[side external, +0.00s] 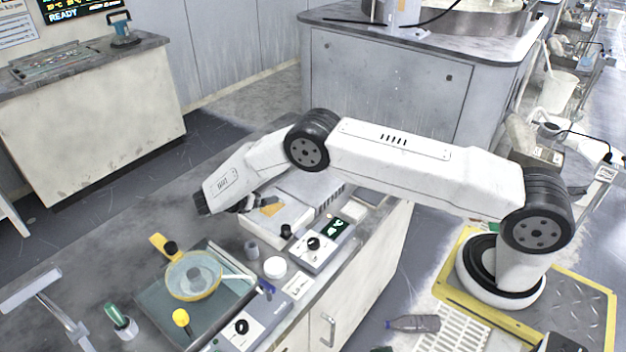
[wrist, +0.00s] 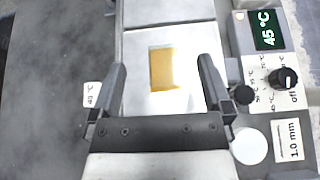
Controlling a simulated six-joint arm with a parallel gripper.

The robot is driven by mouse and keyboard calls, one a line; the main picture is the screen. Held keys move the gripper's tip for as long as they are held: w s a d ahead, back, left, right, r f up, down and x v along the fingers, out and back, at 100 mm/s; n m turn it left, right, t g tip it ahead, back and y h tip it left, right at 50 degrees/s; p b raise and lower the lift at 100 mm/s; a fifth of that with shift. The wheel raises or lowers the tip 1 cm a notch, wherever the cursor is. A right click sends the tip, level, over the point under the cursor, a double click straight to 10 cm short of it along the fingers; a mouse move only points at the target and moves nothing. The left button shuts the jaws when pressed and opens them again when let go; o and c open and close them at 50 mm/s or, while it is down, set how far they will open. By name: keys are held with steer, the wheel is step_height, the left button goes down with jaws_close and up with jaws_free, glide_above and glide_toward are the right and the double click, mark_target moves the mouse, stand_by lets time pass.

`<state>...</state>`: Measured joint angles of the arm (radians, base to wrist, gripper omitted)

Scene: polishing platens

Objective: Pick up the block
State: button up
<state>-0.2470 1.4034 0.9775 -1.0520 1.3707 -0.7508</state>
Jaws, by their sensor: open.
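The block (wrist: 163,69) is orange-yellow and lies on a white plate (wrist: 190,42) in the wrist view. It also shows in the side external view (side external: 271,208) as a small orange patch beside my gripper, partly hidden. My gripper (wrist: 161,72) is open in the wrist view, with one dark finger on each side of the block. There is a clear gap between each finger and the block. In the side external view my gripper (side external: 258,203) hangs over the white plate, near the block. I cannot tell its exact height above the plate.
A control unit with a black knob (wrist: 283,78) and a 45 °C display (wrist: 265,30) stands right of the plate. A white round lid (wrist: 249,146) lies near it. In the side external view, a yellow-rimmed pan (side external: 194,275) sits on the bench front.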

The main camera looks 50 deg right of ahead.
mark_target(264, 215)
steer(key=shift+f, duration=0.5)
steer(key=shift+f, duration=1.7)
steer(key=shift+x, duration=1.4)
steer(key=shift+d+r, duration=0.1)
steer(key=shift+r, duration=0.05)
steer(key=shift+c, duration=0.2)
jaws_close()
steer(key=shift+r, duration=0.2)
